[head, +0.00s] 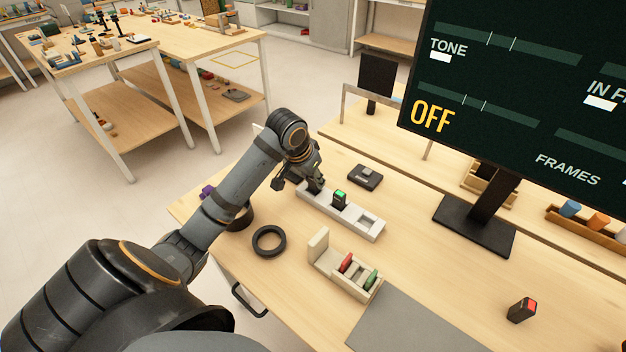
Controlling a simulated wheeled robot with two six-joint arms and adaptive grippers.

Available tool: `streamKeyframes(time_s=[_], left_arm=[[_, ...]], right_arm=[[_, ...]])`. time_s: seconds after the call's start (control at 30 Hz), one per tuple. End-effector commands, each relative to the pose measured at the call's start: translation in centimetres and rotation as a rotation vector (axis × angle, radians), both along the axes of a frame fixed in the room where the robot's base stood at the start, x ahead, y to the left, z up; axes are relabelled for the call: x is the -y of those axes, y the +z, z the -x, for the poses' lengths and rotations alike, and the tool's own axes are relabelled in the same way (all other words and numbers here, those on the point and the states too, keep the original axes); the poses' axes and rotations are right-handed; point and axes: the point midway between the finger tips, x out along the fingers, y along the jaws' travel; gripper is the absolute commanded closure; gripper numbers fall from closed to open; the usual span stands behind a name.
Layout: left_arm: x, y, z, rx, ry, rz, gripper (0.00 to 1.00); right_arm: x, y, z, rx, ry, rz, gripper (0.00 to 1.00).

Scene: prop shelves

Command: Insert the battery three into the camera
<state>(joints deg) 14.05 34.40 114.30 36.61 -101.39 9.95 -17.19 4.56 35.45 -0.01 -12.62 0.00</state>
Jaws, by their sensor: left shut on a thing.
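My left gripper (314,184) reaches down over the left end of a white slotted tray (372,232). It is shut on a small dark piece, probably a battery, mostly hidden by the fingers. A dark battery with a green top (340,198) stands in the tray's middle slot, and the right slot looks empty. A dark battery with a red top (521,309) stands alone at the right. No number is readable on the batteries. I cannot tell for certain which thing is the camera; a flat dark box (365,177) lies behind the tray. My right gripper is not in view.
A beige holder (318,246) with red and green pieces stands in front of the tray. A black ring (269,241) lies left of it. A grey mat (405,325) lies at the front. A large monitor (520,80) reading "OFF" stands at the back right.

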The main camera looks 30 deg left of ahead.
Motion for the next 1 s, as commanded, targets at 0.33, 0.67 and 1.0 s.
streamKeyframes(time_s=[0.33,0.67,1.0], left_arm=[[0.0,-1.1,0.1,0.002,0.000,-0.002,1.00],[0.0,-1.5,0.1,0.002,0.000,-0.003,0.54],[0.0,-1.6,0.0,0.003,0.000,-0.002,0.50]], right_arm=[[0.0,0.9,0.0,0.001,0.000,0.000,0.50],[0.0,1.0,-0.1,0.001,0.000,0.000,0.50],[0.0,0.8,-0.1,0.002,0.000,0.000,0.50]])
